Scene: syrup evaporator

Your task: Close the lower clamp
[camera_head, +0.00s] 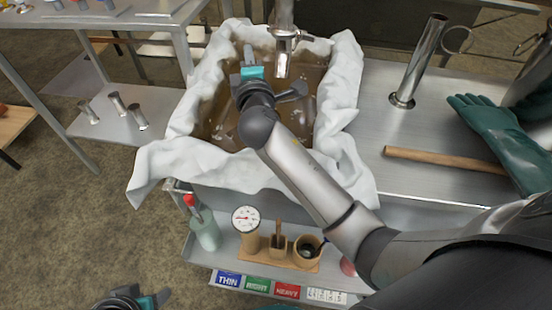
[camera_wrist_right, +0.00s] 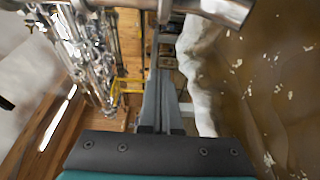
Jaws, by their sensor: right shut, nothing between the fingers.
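A shiny vertical pipe (camera_head: 283,62) hangs over the cloth-lined pan at the top centre. A ring-like metal fitting (camera_head: 287,33) with a short side piece sits on it; I cannot tell whether this is the lower clamp or whether it is open. My right gripper (camera_head: 248,53) is shut and empty, just left of the pipe and apart from it, above the pan. In the wrist view its fingers (camera_wrist_right: 165,92) lie together, with a metal pipe end (camera_wrist_right: 222,8) beyond at the top. My left gripper (camera_head: 150,299) shows only partly at the bottom edge; its jaws are unclear.
White cloth (camera_head: 342,90) drapes over the pan of brown liquid (camera_head: 222,112). A lower shelf holds a gauge (camera_head: 246,219) and small containers. Right of the pan are an upright metal tube (camera_head: 420,60), a wooden stick (camera_head: 440,160) and green gloves (camera_head: 510,130).

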